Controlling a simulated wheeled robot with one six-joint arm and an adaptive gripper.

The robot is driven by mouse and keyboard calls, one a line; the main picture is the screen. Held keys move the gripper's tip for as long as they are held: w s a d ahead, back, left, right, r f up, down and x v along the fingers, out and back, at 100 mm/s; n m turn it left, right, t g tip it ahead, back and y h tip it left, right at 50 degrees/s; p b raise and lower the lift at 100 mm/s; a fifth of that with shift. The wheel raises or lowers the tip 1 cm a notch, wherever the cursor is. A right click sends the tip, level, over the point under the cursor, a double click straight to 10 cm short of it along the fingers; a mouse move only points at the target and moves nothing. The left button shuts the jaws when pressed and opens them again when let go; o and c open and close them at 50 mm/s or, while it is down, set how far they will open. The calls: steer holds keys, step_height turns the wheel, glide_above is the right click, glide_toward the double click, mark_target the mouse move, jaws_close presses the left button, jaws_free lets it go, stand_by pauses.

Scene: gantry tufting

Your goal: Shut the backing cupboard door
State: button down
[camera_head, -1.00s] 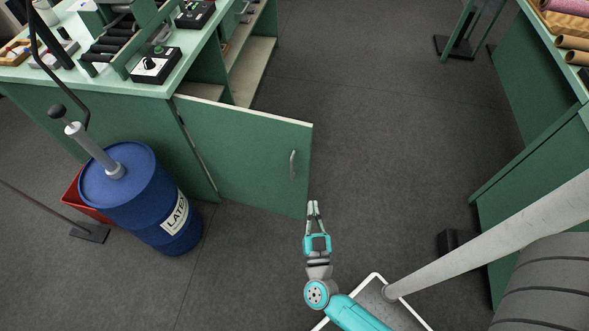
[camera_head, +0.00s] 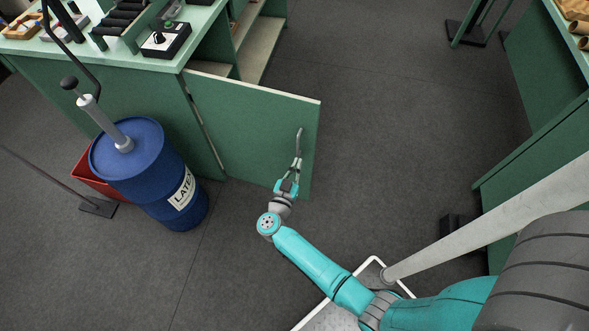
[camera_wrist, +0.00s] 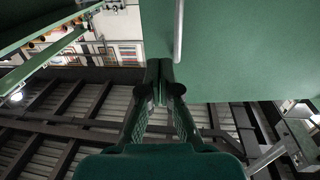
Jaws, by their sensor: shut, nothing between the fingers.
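The green backing cupboard door (camera_head: 245,125) stands wide open, swung out from the bench front, with its hinge edge at the left. Its silver bar handle (camera_head: 299,142) is near the free edge. The handle also shows in the wrist view (camera_wrist: 178,32), upright on the green door panel (camera_wrist: 235,50). My gripper (camera_head: 293,172) is shut and empty, in front of the door just below the handle. In the wrist view the closed fingertips (camera_wrist: 165,75) lie below the handle's lower end. I cannot tell if they touch the door.
The cupboard's open shelves (camera_head: 262,50) show behind the door. A blue latex drum (camera_head: 140,175) with a pump stands left of the door, beside a red bin (camera_head: 90,175). Another green bench (camera_head: 535,150) is at the right. The grey floor (camera_head: 400,120) between is clear.

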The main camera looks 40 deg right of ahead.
mark_target(308, 137)
steer(key=x, duration=1)
